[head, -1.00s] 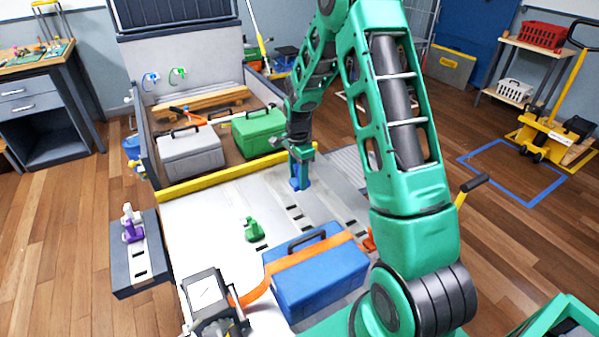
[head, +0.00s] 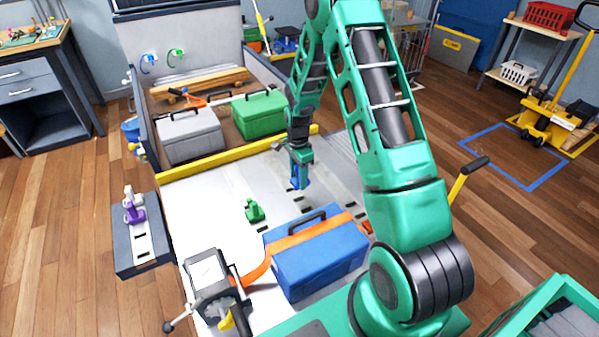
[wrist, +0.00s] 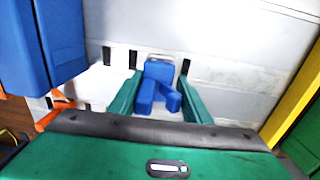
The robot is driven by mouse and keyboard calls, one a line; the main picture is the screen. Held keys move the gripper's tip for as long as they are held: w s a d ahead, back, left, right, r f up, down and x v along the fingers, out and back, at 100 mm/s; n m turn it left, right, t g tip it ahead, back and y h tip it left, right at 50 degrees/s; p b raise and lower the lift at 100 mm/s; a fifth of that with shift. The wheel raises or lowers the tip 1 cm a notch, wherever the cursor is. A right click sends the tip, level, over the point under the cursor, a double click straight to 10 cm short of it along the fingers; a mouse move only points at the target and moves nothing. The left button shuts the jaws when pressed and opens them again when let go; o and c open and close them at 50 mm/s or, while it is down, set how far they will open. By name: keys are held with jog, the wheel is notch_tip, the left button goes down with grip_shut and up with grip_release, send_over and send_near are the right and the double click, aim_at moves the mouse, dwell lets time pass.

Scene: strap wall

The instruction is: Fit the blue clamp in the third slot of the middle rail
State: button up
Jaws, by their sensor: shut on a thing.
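My gripper (head: 300,170) is shut on the blue clamp (head: 301,183), over the far part of the middle rail (head: 297,201). In the wrist view, the blue clamp (wrist: 158,75) sits between my green fingers. Dark slots of a rail show on both sides of it, in a row. The clamp and fingers hide the part of the rail beneath them. I cannot tell whether the clamp touches the rail. A green clamp (head: 254,211) stands on the rail to the left.
A blue case (head: 320,264) under an orange strap (head: 265,262) stands close on the near side. A yellow bar (head: 215,158) crosses behind, with a grey case (head: 191,138) and a green case (head: 260,117) beyond it. A purple clamp (head: 134,211) stands on a side ledge at left.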

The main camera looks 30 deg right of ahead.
jog(key=shift+f, duration=2.5)
jog(key=shift+a, duration=0.2)
jog(key=shift+f, duration=1.35)
jog(key=o, duration=1.1)
jog(key=shift+o, duration=0.2)
